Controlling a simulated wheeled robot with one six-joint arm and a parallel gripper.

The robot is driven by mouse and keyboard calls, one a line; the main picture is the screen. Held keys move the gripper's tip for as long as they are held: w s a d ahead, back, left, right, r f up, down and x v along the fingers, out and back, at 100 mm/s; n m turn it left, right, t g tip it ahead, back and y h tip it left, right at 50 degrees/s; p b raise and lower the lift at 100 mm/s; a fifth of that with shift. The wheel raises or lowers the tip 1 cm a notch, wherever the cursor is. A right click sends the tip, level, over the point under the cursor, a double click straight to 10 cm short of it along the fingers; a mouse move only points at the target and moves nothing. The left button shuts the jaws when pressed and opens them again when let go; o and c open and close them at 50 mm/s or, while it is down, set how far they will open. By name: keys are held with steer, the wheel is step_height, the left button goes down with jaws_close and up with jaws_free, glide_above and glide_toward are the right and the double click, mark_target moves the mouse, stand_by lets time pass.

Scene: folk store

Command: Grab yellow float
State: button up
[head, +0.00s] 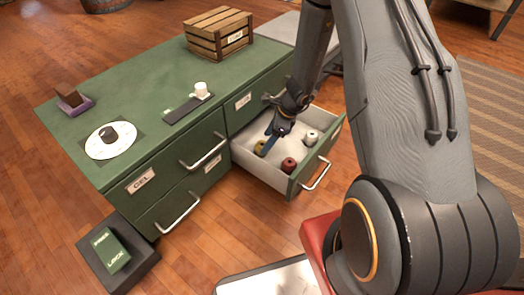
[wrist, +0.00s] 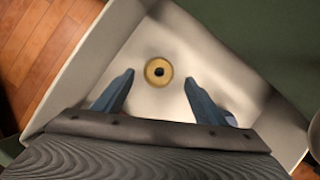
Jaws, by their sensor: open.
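The yellow float (wrist: 158,72) lies in the open drawer, a small round piece with a dark centre. In the wrist view it sits just ahead of my gripper (wrist: 158,88), roughly centred between the two blue fingers, which are apart and empty. In the head view my gripper (head: 268,140) reaches down into the drawer, beside the yellow float (head: 260,147), which is partly hidden by a finger. I cannot tell exactly how far above the drawer floor the fingertips are.
The white-lined drawer (head: 246,162) has walls close around my gripper. A red float (head: 289,165) and a white float (head: 311,137) lie in it too. The green cabinet (head: 150,84) carries a wooden crate (head: 218,33), a dial (head: 110,141) and a switch panel (head: 188,108).

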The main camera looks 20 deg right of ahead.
mark_target(258, 146)
steer(key=shift+b+x, duration=1)
steer(key=shift+x, duration=0.85)
steer(key=shift+s, duration=0.1)
steer(key=c, duration=1.1)
